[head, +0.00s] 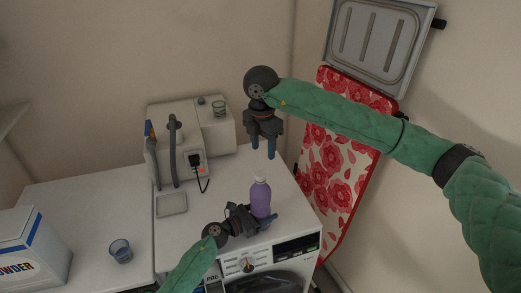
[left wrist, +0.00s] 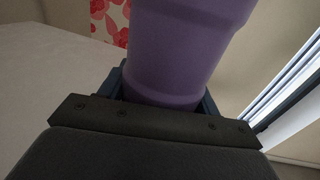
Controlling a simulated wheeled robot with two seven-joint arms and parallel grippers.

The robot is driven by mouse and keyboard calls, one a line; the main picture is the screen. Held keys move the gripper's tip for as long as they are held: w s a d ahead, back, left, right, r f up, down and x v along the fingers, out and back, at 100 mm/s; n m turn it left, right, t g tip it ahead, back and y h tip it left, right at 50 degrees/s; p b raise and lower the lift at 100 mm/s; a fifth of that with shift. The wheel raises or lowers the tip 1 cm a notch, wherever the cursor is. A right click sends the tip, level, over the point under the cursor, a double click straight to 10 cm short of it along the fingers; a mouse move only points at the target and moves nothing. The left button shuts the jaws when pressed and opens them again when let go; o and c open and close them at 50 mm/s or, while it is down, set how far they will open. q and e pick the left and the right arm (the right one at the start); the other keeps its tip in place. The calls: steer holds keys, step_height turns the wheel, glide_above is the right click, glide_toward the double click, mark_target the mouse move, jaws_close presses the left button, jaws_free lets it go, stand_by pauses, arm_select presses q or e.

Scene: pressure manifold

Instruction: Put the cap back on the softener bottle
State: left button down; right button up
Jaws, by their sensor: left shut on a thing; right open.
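The purple softener bottle (head: 260,200) stands upright on the white washing machine top, near its front edge. Its small pale top (head: 261,180) shows, but I cannot tell whether that is the bare neck or a cap. My left gripper (head: 262,219) is shut on the lower part of the bottle. In the left wrist view the bottle (left wrist: 185,50) rises between the fingers, and its top is out of frame. My right gripper (head: 263,148) is open and empty, pointing down above and behind the bottle. I cannot make out a separate cap for certain.
A white sewing-machine-like appliance (head: 215,133) with hoses stands at the back left, with a greenish cup (head: 218,107) on top. A shallow tray (head: 171,204) lies before it. A blue glass (head: 121,250) and powder box (head: 30,255) are at left. A red floral ironing board (head: 335,170) leans at right.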

steer(key=n, duration=0.4)
steer(key=shift+s, duration=0.1)
steer(key=n, duration=0.5)
steer(key=shift+s+a+f+n, duration=0.1)
steer(key=shift+s+f+n, duration=0.1)
steer(key=shift+n, duration=0.2)
steer(key=n, duration=0.4)
steer(key=shift+f, duration=0.1)
steer(key=n, duration=0.4)
steer(key=shift+s+a, duration=0.1)
steer(key=n, duration=0.8)
steer(key=shift+s+a+n, duration=0.1)
steer(key=shift+n, duration=0.2)
steer(key=n, duration=0.8)
steer(key=shift+n, duration=0.4)
